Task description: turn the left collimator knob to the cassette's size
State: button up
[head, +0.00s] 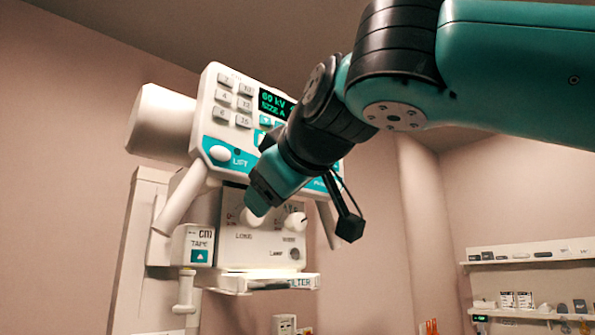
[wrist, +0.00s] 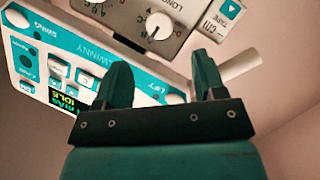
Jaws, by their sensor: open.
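The left collimator knob (head: 252,219) is a pale round knob above the "LONG" label on the collimator's front panel (head: 250,243). In the head view my gripper (head: 262,200) partly covers it. In the wrist view this knob (wrist: 160,26) shows whole, with a pointer mark, just beyond the gap between my fingertips (wrist: 160,68). My gripper is open and empty, its fingers apart from the knob. The right knob (head: 296,222) is clear of my gripper. I see no cassette.
The control panel with buttons (head: 236,98) stands above the collimator, close to my wrist. A tape box (head: 194,245) hangs at left and a filter tray (head: 265,282) sits below. Wall shelves (head: 530,254) are at far right. The space right of the collimator looks free.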

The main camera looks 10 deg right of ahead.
jog(key=v, duration=0.8)
jog(key=shift+s, duration=0.15)
jog(key=w+d+f+g+h, duration=0.1)
jog(key=w+d+f+g, duration=0.15)
jog(key=f, duration=0.95)
jog(key=w+d+f+g, duration=0.1)
jog(key=f+g, duration=0.3)
jog(key=f, duration=0.9)
jog(key=s+d+f+m+g, duration=0.2)
jog(key=s+d+f+g, duration=0.1)
jog(key=s+f, duration=0.5)
jog(key=s+d+f+m+g, duration=0.3)
jog(key=s+f+g, duration=0.2)
jog(key=f, duration=0.5)
jog(key=s, duration=0.2)
jog(key=shift+s+d+f+b, duration=0.2)
jog(key=shift+s+f+b, duration=0.1)
jog(key=shift+s+f, duration=0.1)
jog(key=shift+c, duration=0.2)
